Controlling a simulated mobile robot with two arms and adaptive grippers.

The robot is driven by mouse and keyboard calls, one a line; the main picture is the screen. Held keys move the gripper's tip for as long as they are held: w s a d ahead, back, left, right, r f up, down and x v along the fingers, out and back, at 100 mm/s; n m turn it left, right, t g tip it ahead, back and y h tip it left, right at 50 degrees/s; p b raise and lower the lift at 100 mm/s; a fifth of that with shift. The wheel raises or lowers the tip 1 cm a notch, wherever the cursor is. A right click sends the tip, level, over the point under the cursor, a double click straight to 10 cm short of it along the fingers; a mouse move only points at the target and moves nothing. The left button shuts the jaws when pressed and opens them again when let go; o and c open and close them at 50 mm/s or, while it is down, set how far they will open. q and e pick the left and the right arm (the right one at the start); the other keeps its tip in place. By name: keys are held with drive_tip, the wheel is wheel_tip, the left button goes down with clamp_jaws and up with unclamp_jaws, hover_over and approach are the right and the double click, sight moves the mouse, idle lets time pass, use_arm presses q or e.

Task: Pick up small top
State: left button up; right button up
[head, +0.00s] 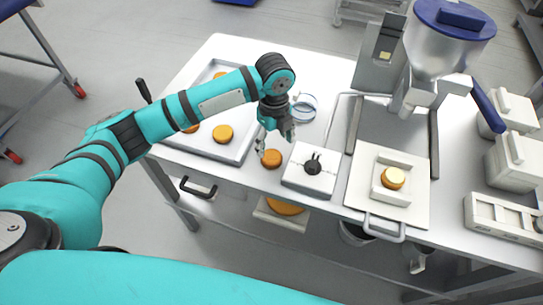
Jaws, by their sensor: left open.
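A small orange-brown round (271,158), which looks like the small top, lies on the white table just in front of my left gripper. My left gripper (275,142) is open and empty, pointing down at the table behind and above this round. Whether a fingertip touches the round I cannot tell. Another round with a pale top (393,178) sits in a square holder on the white board (362,205) to the right. My right gripper is not in view.
A tray (239,152) with several orange rounds is at the left, partly behind my left arm. A white block with a black piece (313,166) stands close right of the gripper. A clear ring (304,107) lies behind it. A metal dispenser (425,55) rises at the back right.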

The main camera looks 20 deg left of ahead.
sight(271, 156)
use_arm(q)
drive_tip(key=f, duration=0.4)
drive_tip(key=f+p, duration=0.1)
drive_tip(key=f, duration=0.1)
drive_tip(key=shift+a+f, duration=0.2)
drive_tip(key=shift+a, duration=0.1)
drive_tip(key=c, duration=0.6)
